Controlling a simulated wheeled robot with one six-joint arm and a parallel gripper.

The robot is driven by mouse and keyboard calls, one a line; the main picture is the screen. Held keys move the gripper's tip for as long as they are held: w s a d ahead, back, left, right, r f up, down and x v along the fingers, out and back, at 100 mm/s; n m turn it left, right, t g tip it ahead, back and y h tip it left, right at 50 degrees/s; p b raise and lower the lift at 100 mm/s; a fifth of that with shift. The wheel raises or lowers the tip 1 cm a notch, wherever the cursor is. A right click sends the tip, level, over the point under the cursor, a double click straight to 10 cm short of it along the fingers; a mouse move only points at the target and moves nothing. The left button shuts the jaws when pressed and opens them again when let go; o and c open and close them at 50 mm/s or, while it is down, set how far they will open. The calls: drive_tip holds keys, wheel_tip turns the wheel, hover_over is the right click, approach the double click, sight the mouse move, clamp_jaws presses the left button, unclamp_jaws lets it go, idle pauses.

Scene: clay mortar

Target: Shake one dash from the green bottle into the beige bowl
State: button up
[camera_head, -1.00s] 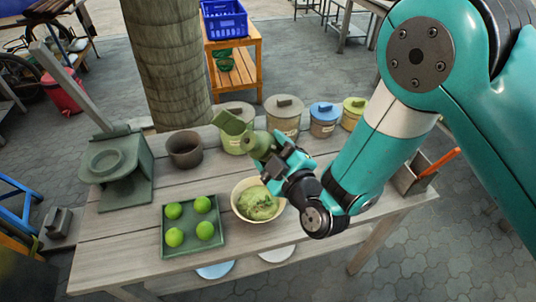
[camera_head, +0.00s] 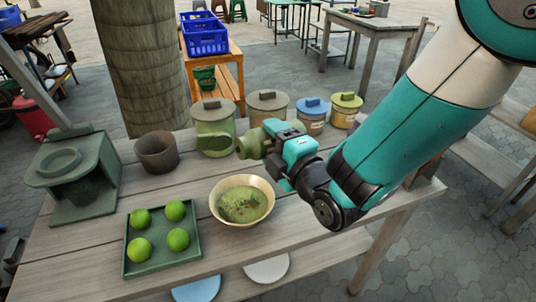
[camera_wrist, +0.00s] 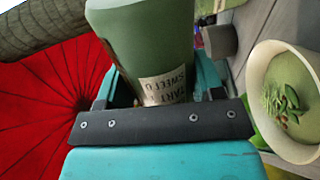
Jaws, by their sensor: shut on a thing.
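My gripper (camera_head: 275,137) is shut on the green bottle (camera_head: 250,145). The bottle is held in the air, tipped to lie roughly sideways, its outer end toward the left in the head view. In the wrist view the bottle (camera_wrist: 145,45) fills the jaws and shows a pale printed label. The beige bowl (camera_head: 216,207) stands on the table, below and slightly left of my gripper in the head view. It holds a green food with darker bits. The bowl's rim (camera_wrist: 257,75) shows at the right of the wrist view. I cannot see anything falling from the bottle.
A green tray (camera_head: 135,270) with several limes lies left of the bowl. A dark brown pot (camera_head: 157,153) and a green stove-like box (camera_head: 80,180) stand farther left. Several lidded jars (camera_head: 311,119) line the back. The table (camera_head: 330,195) is bare right of the bowl.

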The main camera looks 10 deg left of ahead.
drive_tip(key=shift+f+b, duration=0.2)
drive_tip(key=shift+b, duration=0.2)
wheel_tip(320, 180, up, 2)
drive_tip(key=n+p, duration=0.2)
drive_tip(key=shift+p, duration=0.35)
drive_tip(key=shift+r+n+p, duration=0.3)
drive_tip(key=shift+n+p, duration=0.1)
drive_tip(key=shift+p, duration=0.1)
drive_tip(key=shift+w+d+f+h+p, duration=0.3)
drive_tip(key=shift+w+d+f+p, duration=0.15)
drive_tip(key=shift+w+d+p, duration=0.1)
drive_tip(key=shift+s+a+r+n+p, duration=0.4)
drive_tip(key=shift+s+r+n+p, duration=0.05)
drive_tip(key=shift+r+p, duration=0.15)
drive_tip(key=shift+s+a+r+n+p, duration=0.4)
drive_tip(key=shift+s+r+n+p, duration=0.05)
drive_tip(key=shift+r, duration=0.1)
drive_tip(key=shift+c, duration=0.5)
drive_tip(key=shift+w+d+p, duration=0.1)
drive_tip(key=shift+w+p, duration=0.15)
drive_tip(key=shift+p, duration=0.15)
drive_tip(key=shift+n+p, duration=0.5)
drive_tip(key=shift+p, duration=0.1)
drive_tip(key=shift+f+b, duration=0.3)
drive_tip(key=shift+b, duration=0.35)
